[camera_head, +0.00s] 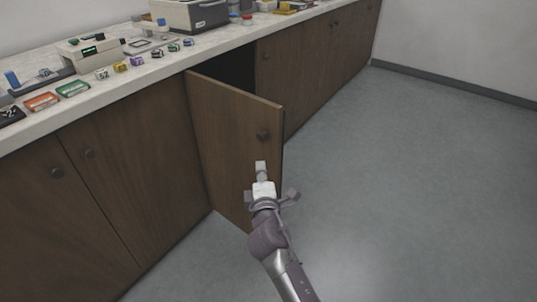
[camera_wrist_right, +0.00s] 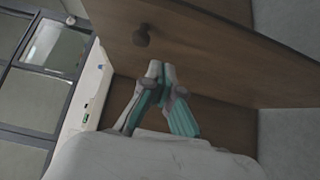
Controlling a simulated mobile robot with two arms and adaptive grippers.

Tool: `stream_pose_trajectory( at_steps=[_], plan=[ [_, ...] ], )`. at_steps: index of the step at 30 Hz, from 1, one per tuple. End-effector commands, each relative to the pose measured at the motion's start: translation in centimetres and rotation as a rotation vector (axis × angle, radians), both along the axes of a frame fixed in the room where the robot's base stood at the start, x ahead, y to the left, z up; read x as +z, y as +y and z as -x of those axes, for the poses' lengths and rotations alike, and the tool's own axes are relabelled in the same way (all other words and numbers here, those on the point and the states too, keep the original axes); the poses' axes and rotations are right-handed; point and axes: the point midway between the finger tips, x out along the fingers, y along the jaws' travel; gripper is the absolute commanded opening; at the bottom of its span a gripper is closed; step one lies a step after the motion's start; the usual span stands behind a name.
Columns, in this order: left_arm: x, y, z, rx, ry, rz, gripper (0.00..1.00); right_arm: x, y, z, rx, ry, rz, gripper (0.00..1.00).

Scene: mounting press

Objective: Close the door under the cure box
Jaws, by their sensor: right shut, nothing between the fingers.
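The brown wooden door (camera_head: 236,140) under the counter stands open, swung out from the cabinet front into the room. A dark round knob (camera_head: 263,135) sits near its free edge; the knob also shows in the right wrist view (camera_wrist_right: 141,36). A grey box (camera_head: 190,14), perhaps the cure box, stands on the counter above the dark opening (camera_head: 232,66). My right gripper (camera_head: 261,166) is shut and empty, in front of the door's outer face and below the knob. In the right wrist view its fingertips (camera_wrist_right: 160,70) are close to the door; I cannot tell whether they touch. My left gripper is not in view.
The other cabinet doors (camera_head: 120,150) along the counter look shut. The white countertop (camera_head: 150,72) bears several small jars, an orange tray (camera_head: 41,101), a green tray (camera_head: 73,88) and a pale machine (camera_head: 92,50). The grey floor (camera_head: 400,180) to the right is clear.

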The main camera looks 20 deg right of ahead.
Motion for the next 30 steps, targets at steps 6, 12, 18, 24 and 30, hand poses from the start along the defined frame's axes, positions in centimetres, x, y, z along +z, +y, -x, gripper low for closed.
stream_pose_trajectory(
  at_steps=[6,12,18,24,30],
  plan=[
    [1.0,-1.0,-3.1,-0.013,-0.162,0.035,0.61,-0.1,-1.0,-4.7,0.0,-0.001,0.0,0.0],
    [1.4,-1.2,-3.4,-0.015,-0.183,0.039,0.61,-0.1,-3.3,-6.4,0.0,0.001,0.001,0.0],
    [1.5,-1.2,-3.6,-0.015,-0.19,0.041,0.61,-0.1,-4.3,-7.0,0.001,0.001,-0.001,0.0],
    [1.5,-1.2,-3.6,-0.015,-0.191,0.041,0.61,-0.1,-4.4,-7.1,0.001,0.001,-0.002,0.0],
    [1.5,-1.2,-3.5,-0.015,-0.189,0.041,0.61,-0.1,-4.5,-7.1,0.003,0.001,-0.001,0.0]
  ],
)
